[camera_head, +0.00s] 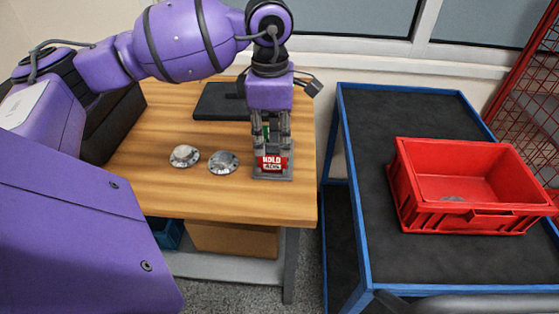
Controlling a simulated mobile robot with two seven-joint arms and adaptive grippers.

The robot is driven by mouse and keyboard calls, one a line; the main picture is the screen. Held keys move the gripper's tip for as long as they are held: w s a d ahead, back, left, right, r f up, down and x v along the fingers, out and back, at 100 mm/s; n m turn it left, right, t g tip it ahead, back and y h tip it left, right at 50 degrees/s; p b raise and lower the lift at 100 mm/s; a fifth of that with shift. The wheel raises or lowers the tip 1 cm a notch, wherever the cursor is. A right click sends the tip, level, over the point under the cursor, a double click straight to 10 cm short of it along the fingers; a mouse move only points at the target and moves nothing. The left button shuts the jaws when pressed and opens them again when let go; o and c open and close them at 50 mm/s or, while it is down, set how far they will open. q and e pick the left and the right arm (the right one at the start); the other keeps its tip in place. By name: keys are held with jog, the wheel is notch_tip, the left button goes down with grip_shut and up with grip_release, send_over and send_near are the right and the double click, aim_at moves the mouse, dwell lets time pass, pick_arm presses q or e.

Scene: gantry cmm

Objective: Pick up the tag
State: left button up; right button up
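The tag is a red and white card reading "HOLD" (271,162). It stands upright in a small grey holder (272,177) near the right front of the wooden table. My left gripper (271,146) points down directly over the tag. Its two fingers are spread apart, with the tips near the tag's upper edge. A dark and green part shows between the fingers. Whether the fingers touch the tag cannot be told. My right gripper is out of view.
Two round metal parts (185,156) and (223,162) lie left of the holder. A black flat item (220,101) lies behind on the wooden table (205,200). Right of a gap, a blue-framed cart (380,265) carries a red bin (460,219) with a small grey round thing inside.

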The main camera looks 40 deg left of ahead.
aim_at(272, 157)
pick_arm(q)
jog(key=f, duration=0.4)
jog(key=w+a+f, duration=0.1)
jog(key=f, duration=0.2)
jog(key=shift+f+p, duration=0.1)
jog(key=shift+p, duration=0.25)
jog(key=shift+s, duration=0.1)
jog(key=shift+c, duration=0.2)
grip_shut()
